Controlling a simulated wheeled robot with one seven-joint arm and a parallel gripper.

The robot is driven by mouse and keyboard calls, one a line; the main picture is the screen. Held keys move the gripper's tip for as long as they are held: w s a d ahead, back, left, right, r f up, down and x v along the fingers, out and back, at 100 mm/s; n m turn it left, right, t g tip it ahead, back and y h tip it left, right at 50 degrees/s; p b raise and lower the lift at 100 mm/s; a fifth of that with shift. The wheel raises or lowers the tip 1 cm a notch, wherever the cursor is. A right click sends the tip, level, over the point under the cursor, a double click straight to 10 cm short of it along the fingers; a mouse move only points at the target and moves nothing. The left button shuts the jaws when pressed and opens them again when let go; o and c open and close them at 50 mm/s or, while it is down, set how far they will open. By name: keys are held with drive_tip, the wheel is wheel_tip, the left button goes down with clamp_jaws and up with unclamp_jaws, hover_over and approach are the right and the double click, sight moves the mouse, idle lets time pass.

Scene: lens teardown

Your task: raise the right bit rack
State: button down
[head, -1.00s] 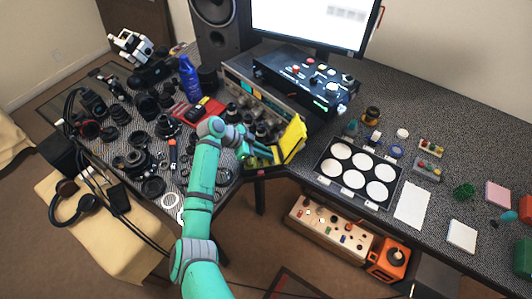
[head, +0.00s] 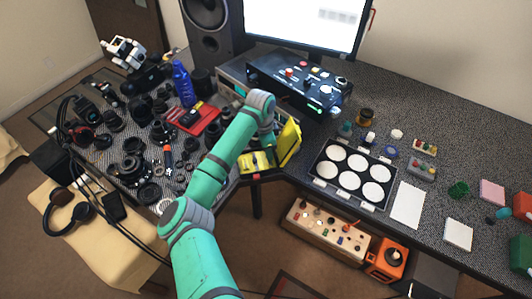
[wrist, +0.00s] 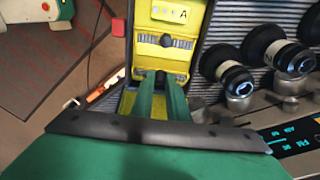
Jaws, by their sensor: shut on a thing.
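A yellow bit case stands at the desk's inner corner, with a raised yellow panel (head: 290,143) on its right and a lower yellow part (head: 257,162) on its left. In the wrist view, a yellow rack (wrist: 162,58) with a black slot and an "A" label lies straight ahead. I take it for the right bit rack. My gripper (wrist: 161,84) is shut on it, with its two green fingers close together at a small dark knob. The exact contact is hard to see. In the head view, my arm hides the gripper's fingertips.
A black control box (head: 300,85) stands behind the case. A tray of white discs (head: 352,174) lies to the right. A red tray (head: 193,119) and several lens parts fill the left desk.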

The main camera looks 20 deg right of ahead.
drive_tip(key=shift+s+d+r+y, duration=0.1)
drive_tip(key=shift+d+y, duration=0.35)
drive_tip(key=shift+y, duration=0.05)
drive_tip(key=c, duration=1.7)
unclamp_jaws()
drive_tip(key=shift+r, duration=0.55)
wheel_tip(320, 180, up, 10)
drive_tip(key=shift+d+f, duration=0.1)
drive_tip(key=shift+f, duration=0.1)
